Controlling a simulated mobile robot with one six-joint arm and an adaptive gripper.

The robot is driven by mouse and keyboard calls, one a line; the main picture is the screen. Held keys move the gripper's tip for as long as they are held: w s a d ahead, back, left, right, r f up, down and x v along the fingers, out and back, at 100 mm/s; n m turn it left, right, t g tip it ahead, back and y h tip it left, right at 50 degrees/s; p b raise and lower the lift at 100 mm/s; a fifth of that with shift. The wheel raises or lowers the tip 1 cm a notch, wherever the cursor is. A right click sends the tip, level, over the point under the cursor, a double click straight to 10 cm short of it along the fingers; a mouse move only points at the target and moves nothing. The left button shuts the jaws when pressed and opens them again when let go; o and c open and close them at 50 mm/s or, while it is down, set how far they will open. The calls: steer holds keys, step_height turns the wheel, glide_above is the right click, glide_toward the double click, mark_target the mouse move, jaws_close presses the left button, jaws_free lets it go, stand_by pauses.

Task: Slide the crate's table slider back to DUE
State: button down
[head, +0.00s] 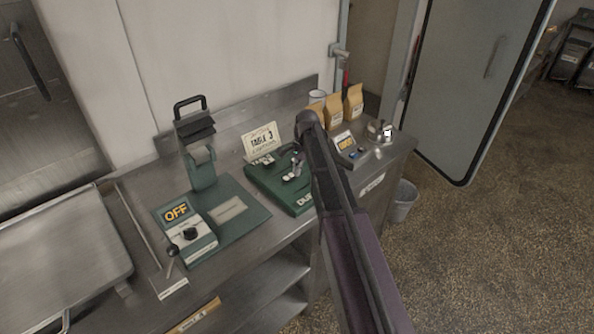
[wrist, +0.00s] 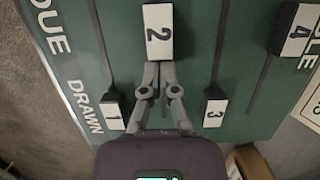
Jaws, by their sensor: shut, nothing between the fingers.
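The green slider board (head: 275,190) lies on the steel counter; in the wrist view its face (wrist: 185,60) carries white sliders in dark slots, with DUE and DRAWN printed along the left side. Slider 2 (wrist: 158,32) and slider 4 (wrist: 296,30) are up level with DUE. Slider 1 (wrist: 113,116) and slider 3 (wrist: 215,112) are down level with DRAWN. My gripper (wrist: 157,68) is shut and empty, its tips at the lower edge of slider 2; I cannot tell whether they touch. A card (head: 263,141) reading TABLE 3 stands behind the board. No crate is clearly identifiable.
A green device with an OFF display (head: 177,211) stands left of the board. Paper bags (head: 353,103), a white cup (head: 316,97) and a small display unit (head: 345,144) are at the right. A bin (head: 402,202) stands on the floor.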

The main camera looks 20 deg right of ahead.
mark_target(303, 172)
steer(key=shift+w+d, duration=0.25)
steer(key=shift+d, duration=0.2)
steer(key=shift+w+d, duration=0.45)
steer(key=shift+d, duration=0.2)
steer(key=shift+w+d, duration=0.4)
steer(key=shift+d, duration=0.2)
steer(key=p+v, duration=0.2)
steer(key=shift+s+r+p, duration=0.2)
steer(key=shift+r+p, duration=0.15)
steer(key=shift+r, duration=0.05)
steer(key=s+p+v, duration=0.1)
steer(key=p+v, duration=0.6)
steer(key=shift+w, duration=0.55)
steer(key=shift+d+r, duration=0.1)
steer(key=s+a+n, duration=0.3)
steer(key=s+n, duration=0.1)
steer(key=s, duration=0.4)
steer(key=s+a+f+n+t+h+b, duration=0.1)
steer(key=s+a+n, duration=0.2)
steer(key=s, duration=0.6)
steer(key=s+a+f+n+h, duration=0.1)
steer(key=s+a+n, duration=0.2)
steer(key=s, duration=0.6)
steer(key=n, duration=0.2)
steer(key=shift+n+b, duration=0.3)
